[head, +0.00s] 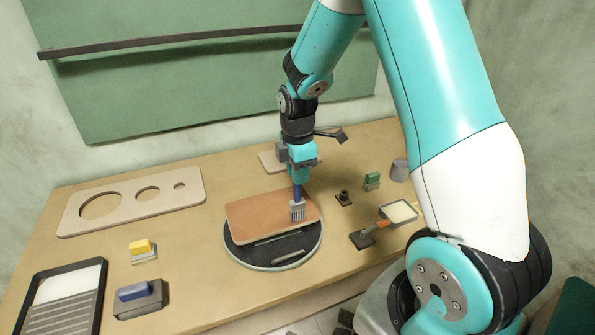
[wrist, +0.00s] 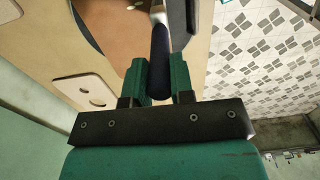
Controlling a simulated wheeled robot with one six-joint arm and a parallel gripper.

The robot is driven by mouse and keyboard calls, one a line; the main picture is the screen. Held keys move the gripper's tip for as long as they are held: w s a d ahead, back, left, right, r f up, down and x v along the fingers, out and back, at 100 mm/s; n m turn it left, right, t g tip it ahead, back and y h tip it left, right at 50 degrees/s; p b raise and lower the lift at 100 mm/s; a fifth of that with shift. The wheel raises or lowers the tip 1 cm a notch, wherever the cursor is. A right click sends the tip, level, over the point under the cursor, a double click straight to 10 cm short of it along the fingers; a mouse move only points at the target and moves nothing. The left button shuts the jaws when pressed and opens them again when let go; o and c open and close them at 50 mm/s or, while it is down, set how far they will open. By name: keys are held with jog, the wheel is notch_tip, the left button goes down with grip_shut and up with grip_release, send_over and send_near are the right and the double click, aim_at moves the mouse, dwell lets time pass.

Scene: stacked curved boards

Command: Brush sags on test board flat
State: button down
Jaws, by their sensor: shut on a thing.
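The test board (head: 262,216) is a reddish-brown slab lying on a round black turntable (head: 285,258) with a slotted face. My gripper (head: 298,181) is above the board's right part, shut on a brush (head: 297,211) with a blue handle and grey bristles. The brush points down, its bristles at the board's surface; whether they touch it I cannot tell. In the wrist view my gripper (wrist: 159,80) has its green fingers on either side of the dark handle (wrist: 160,62). Sags on the board are too small to make out.
A panel with round holes (head: 152,193) lies at the back left. A paint tray (head: 68,298), a yellow-topped block (head: 142,249) and a blue-topped block (head: 138,297) are at the left. An orange-handled pad (head: 398,212), a green-topped block (head: 372,181) and a grey cup (head: 399,171) are at the right.

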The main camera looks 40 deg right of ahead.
jog(key=shift+f+b, duration=0.4)
jog(key=shift+f, duration=0.15)
jog(key=d, duration=0.1)
jog(key=s+d, duration=0.1)
jog(key=d, duration=0.1)
jog(key=shift+r, duration=0.1)
dwell(0.5)
jog(key=shift+d, duration=0.15)
jog(key=d, duration=0.3)
jog(key=shift+s+p, duration=0.3)
jog(key=shift+p, duration=0.1)
jog(key=shift+w, duration=0.15)
